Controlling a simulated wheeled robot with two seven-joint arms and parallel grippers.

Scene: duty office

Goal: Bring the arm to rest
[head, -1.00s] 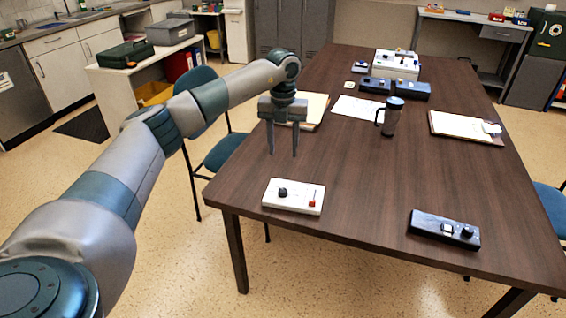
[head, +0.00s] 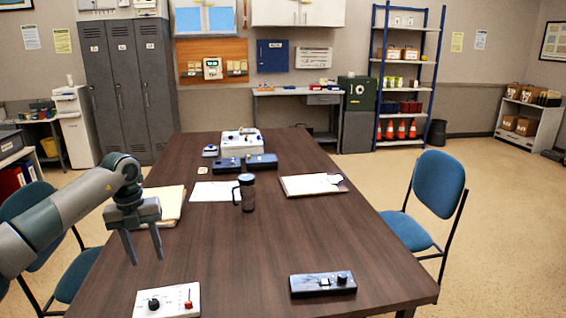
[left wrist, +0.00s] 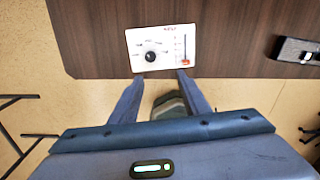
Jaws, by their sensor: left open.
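My left gripper (head: 146,246) is open and empty above the left part of the dark wooden table (head: 268,215), its fingers pointing down. In the left wrist view its two spread fingers (left wrist: 158,78) show in front of a white control box (left wrist: 165,58) with a black knob and a red slider. The white box (head: 167,301) also lies near the table's front edge in the head view, apart from the fingers. My right gripper is not in view.
A black control box (head: 323,284) lies front right. A dark mug (head: 246,192), clipboard (head: 309,184), paper (head: 213,191) and folder (head: 164,203) lie farther back. Blue chairs stand left and right (head: 438,185). The table's middle is clear.

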